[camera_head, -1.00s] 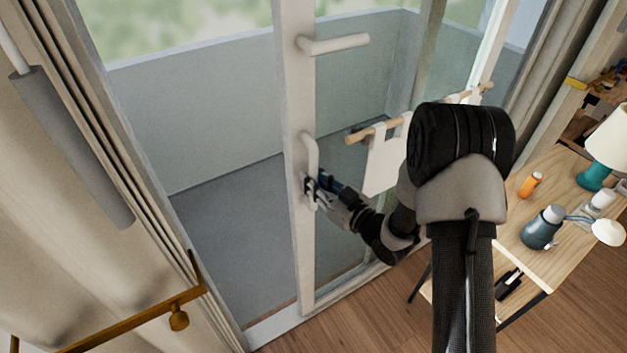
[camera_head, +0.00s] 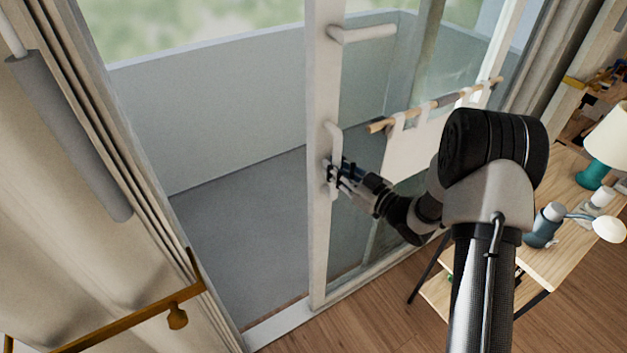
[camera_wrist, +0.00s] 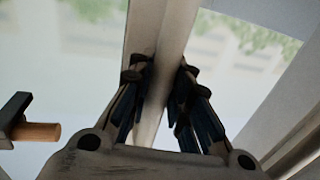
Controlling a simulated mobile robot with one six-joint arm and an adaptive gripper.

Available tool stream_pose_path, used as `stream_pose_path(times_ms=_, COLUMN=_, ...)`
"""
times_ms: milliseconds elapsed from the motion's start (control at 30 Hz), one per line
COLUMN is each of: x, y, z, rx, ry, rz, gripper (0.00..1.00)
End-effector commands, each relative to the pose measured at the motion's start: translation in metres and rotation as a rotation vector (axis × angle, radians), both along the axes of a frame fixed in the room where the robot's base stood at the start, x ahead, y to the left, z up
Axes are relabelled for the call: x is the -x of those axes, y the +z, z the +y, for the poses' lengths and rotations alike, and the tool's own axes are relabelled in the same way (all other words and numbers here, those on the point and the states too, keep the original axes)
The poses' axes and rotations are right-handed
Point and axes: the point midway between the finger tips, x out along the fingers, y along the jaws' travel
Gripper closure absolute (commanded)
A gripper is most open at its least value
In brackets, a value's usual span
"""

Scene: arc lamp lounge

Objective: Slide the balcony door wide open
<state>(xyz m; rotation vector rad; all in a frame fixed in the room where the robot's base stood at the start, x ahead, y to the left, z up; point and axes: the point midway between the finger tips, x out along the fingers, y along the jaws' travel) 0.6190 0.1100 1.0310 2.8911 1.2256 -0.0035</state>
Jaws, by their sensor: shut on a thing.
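The balcony door has a white frame post (camera_head: 321,230) with glass to its right. It stands partly open, with a wide gap to its left onto the grey balcony floor (camera_head: 235,240). A pale vertical handle (camera_head: 333,150) sits on the post. My gripper (camera_head: 332,172) is shut on the lower part of this handle. In the wrist view, the fingers of my gripper (camera_wrist: 160,85) stand on both sides of the pale handle bar (camera_wrist: 152,125). The exact contact at the fingertips is partly hidden.
A wooden rod (camera_head: 435,103) with a white cloth (camera_head: 415,148) hangs by the glass, behind my arm. A wooden table (camera_head: 570,235) with a teal lamp (camera_head: 594,175) and a bottle (camera_head: 545,225) stands right. A brass rail (camera_head: 130,322) is at lower left.

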Motion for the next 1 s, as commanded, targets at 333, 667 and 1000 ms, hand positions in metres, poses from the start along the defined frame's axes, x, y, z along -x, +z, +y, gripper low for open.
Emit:
stream_pose_path(times_ms=333, x=-0.035, y=0.001, z=-0.055, rx=0.000, ry=-0.006, rz=-0.003, gripper=1.00)
stream_pose_path(times_ms=667, x=-0.036, y=0.000, z=-0.057, rx=0.000, ry=-0.009, rz=0.000, gripper=0.82)
stream_pose_path(times_ms=1000, x=-0.037, y=0.001, z=-0.058, rx=0.001, ry=-0.013, rz=-0.002, gripper=0.61)
